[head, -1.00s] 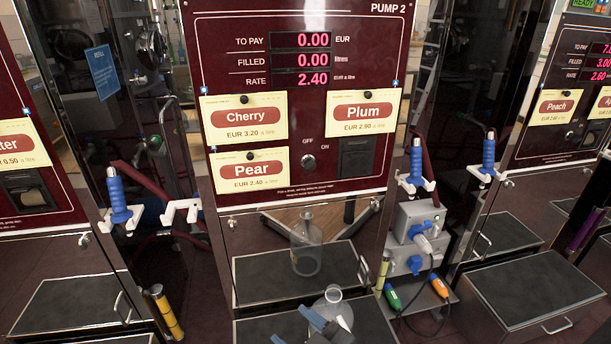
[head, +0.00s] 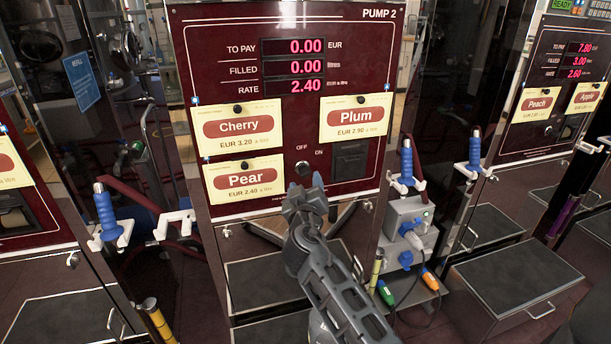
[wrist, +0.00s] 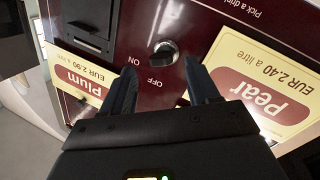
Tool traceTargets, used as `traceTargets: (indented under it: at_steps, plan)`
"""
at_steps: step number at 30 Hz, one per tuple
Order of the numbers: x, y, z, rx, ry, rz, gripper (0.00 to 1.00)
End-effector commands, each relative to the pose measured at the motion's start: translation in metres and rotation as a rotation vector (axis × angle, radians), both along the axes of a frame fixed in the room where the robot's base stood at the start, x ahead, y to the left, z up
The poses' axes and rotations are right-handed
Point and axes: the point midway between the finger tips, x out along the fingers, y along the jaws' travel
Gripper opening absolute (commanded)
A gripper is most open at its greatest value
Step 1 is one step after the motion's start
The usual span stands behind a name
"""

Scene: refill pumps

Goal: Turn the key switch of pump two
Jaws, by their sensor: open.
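Pump two is the dark red panel (head: 290,120) marked PUMP 2, with displays reading 0.00, 0.00 and 2.40. Its key switch (head: 302,168) is a small round knob low on the panel, with OFF above it and ON to its upper right. In the wrist view the key switch (wrist: 163,52) shows as a dark knob just beyond my fingertips. I cannot tell which mark it points to. My gripper (head: 305,190) is open, just below and in front of the switch. In the wrist view my gripper (wrist: 160,78) has its empty fingers spread on either side of the knob.
Cherry (head: 237,128), Plum (head: 356,117) and Pear (head: 244,179) cards are fixed around the switch. A dark slot box (head: 350,160) is right of it. Blue-handled nozzles (head: 407,165) hang at the right. My arm covers part of the lower shelf.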

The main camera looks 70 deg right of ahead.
Motion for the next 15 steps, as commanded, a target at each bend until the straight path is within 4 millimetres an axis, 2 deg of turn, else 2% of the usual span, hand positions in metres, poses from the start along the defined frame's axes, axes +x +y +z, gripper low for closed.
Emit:
traceTargets:
  at_steps: [6, 15]
  plan:
    - [0.012, -0.027, 0.001, 0.0, 0.001, 0.0, 0.6]
    - [0.016, -0.037, -0.001, 0.001, 0.001, 0.003, 0.6]
